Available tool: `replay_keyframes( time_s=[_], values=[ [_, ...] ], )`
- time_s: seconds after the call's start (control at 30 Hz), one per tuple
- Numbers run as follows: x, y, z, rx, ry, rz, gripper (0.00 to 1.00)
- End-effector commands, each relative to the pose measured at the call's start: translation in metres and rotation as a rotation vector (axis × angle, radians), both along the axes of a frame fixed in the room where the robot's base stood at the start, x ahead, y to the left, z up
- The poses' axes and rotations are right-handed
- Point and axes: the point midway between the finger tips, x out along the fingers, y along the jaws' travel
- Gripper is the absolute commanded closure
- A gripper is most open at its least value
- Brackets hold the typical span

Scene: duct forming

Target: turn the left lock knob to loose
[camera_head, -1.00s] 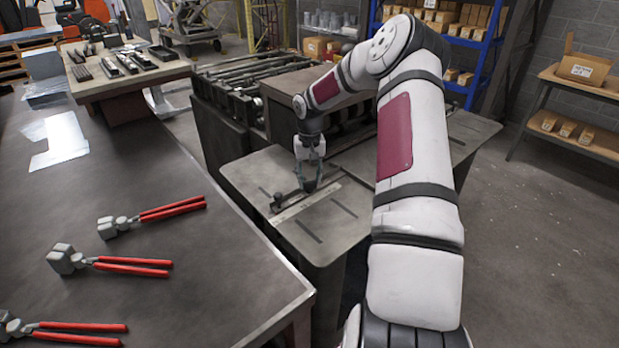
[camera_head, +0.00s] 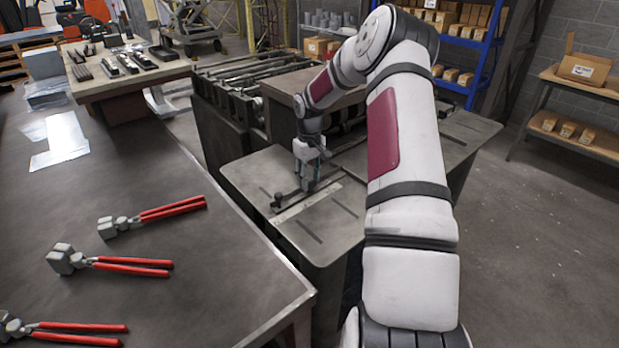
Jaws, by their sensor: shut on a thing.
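My gripper (camera_head: 309,182) points down over the grey metal side table (camera_head: 255,178) and is shut on a small dark lock knob, which its fingers mostly hide. This knob is at the right end of a dark bar lying across the table. Another dark knob (camera_head: 277,203) stands free at the bar's left end, to the left of my gripper. A pale scale strip (camera_head: 308,202) lies flat in front of the bar. I cannot tell which way the gripped knob is turned, or from the picture which knob the task calls left.
A dark workbench (camera_head: 190,265) at the left holds several red-handled pliers (camera_head: 172,208). The roller machine (camera_head: 245,85) stands behind the side table. Dark slots (camera_head: 345,209) cut the tabletop. Open floor (camera_head: 535,240) lies to the right.

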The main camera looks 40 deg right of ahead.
Motion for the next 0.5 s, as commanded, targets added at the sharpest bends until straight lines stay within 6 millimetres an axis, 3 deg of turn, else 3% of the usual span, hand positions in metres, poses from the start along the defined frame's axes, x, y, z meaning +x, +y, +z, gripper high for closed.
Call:
replay_keyframes(
  time_s=[0.5],
  values=[
    [-0.0010,0.0001,-0.0009,0.000,0.003,0.044,0.91]
  ],
)
